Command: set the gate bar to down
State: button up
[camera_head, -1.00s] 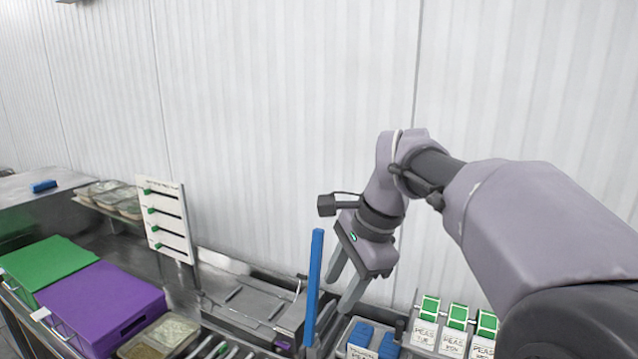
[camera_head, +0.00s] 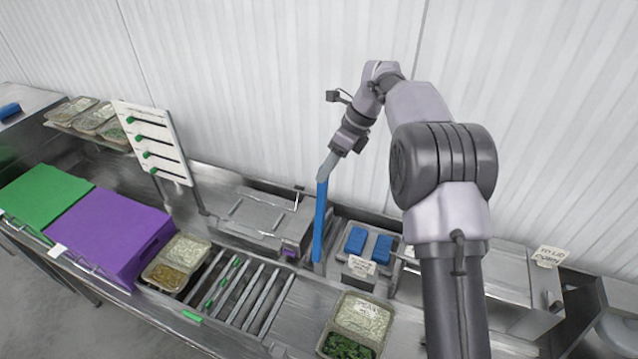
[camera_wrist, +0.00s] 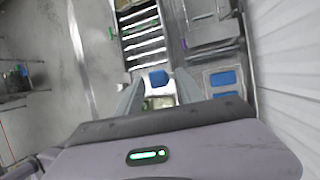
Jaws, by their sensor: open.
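The gate bar (camera_head: 320,220) is a long blue bar. It stands upright, with its foot on the steel counter by the roller slats. My gripper (camera_head: 326,168) is at the top end of the bar in the head view. In the wrist view the bar's blue end (camera_wrist: 158,77) shows between the two spread fingers of my gripper (camera_wrist: 158,92). The jaws are open. I cannot tell whether either finger touches the bar.
A tray with blue blocks (camera_head: 356,240) sits right of the bar. A steel lidded unit (camera_head: 262,212) stands to its left. The roller slats (camera_head: 240,292) lie front left, beside a two-part food tray (camera_head: 178,262) and a purple box (camera_head: 110,232). Another food tray (camera_head: 358,325) is in front.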

aim_at(318, 186)
jog(key=x, duration=0.5)
jog(key=shift+a+f, duration=0.2)
jog(key=shift+f, duration=0.1)
jog(key=shift+s, duration=0.1)
jog(key=shift+d, duration=0.1)
jog(key=shift+c, duration=0.5)
grip_shut()
dwell(0.4)
